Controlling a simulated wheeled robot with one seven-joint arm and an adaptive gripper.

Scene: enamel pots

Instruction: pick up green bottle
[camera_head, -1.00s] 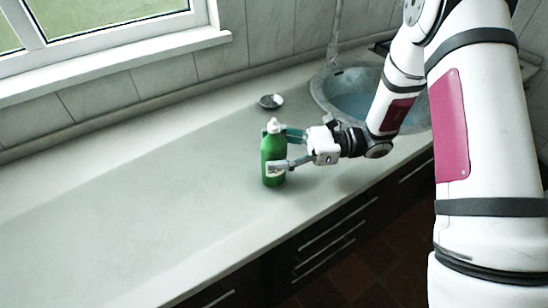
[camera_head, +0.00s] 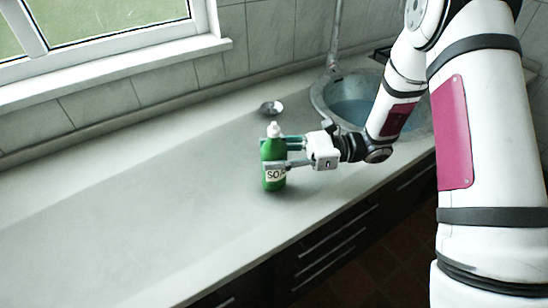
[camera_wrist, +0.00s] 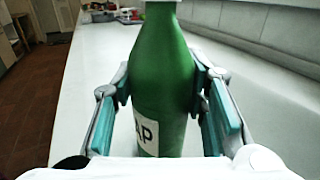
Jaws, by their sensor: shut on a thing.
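The green bottle (camera_head: 273,160) has a white cap and a white label with dark letters. In the head view it is upright at the middle of the counter, and I cannot tell whether its base touches the counter. My gripper (camera_head: 276,151) reaches it from the right and is shut on its body, one finger on each side. In the wrist view the bottle (camera_wrist: 162,85) stands between the two teal-padded fingers of my gripper (camera_wrist: 163,112). Its top is cut off by the frame edge and its base is hidden.
A small metal bowl (camera_head: 271,107) sits on the counter (camera_head: 130,200) behind the bottle. A round sink (camera_head: 330,88) with water lies to the back right. The tiled wall and window sill border the back. The counter to the left is clear. Drawers (camera_head: 330,250) are below its front edge.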

